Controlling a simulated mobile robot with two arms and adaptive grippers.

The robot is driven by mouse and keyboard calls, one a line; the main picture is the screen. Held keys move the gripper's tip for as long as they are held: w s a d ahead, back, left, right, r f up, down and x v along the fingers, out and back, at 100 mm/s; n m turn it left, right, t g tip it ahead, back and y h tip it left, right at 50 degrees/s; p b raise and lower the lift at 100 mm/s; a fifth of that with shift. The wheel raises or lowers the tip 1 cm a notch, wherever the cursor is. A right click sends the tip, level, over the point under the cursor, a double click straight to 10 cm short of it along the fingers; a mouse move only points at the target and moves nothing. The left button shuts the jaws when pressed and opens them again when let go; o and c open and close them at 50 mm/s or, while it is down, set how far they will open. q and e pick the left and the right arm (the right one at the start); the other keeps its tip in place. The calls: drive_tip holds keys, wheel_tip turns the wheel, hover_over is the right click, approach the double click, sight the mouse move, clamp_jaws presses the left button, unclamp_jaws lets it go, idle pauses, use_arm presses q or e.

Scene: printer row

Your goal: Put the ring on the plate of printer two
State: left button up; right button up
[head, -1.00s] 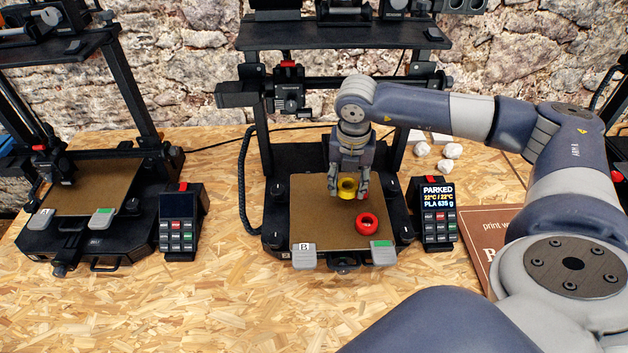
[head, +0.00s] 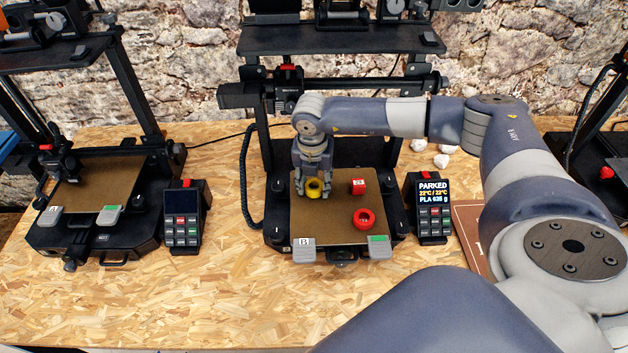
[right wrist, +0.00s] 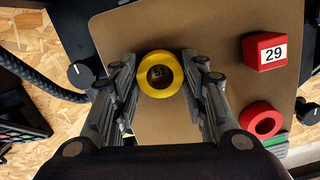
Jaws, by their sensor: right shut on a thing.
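My right gripper (head: 314,180) is shut on a yellow ring (head: 314,188). In the right wrist view the yellow ring (right wrist: 160,74) sits between the fingertips (right wrist: 158,70), its hole facing the camera. It is over the left back part of the brown plate (head: 335,228) of the middle printer; whether it touches the plate I cannot tell. A red ring (head: 364,219) lies on the plate's front right, also in the right wrist view (right wrist: 262,120). A red cube (head: 358,186), marked 29 in the right wrist view (right wrist: 265,51), stands behind it. My left gripper is not in view.
The middle printer's screen box (head: 433,208) reads PARKED and stands right of the plate. Clips marked B (head: 304,250) and green (head: 379,247) hold the plate's front edge. Another printer's plate (head: 98,186) at left is empty. The printer's gantry (head: 340,82) rises behind the plate.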

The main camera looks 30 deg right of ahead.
sight(313, 190)
drive_tip(key=shift+f, duration=0.2)
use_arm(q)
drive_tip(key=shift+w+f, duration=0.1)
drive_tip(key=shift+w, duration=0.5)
use_arm(e)
drive_tip(key=o, duration=0.8)
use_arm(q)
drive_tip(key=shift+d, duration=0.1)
use_arm(e)
drive_tip(key=shift+r, duration=0.1)
drive_tip(key=shift+r, duration=0.1)
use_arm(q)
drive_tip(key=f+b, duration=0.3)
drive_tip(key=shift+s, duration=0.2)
use_arm(e)
drive_tip(key=r, duration=0.8)
drive_tip(key=s+a+r, duration=0.1)
drive_tip(key=r, duration=0.3)
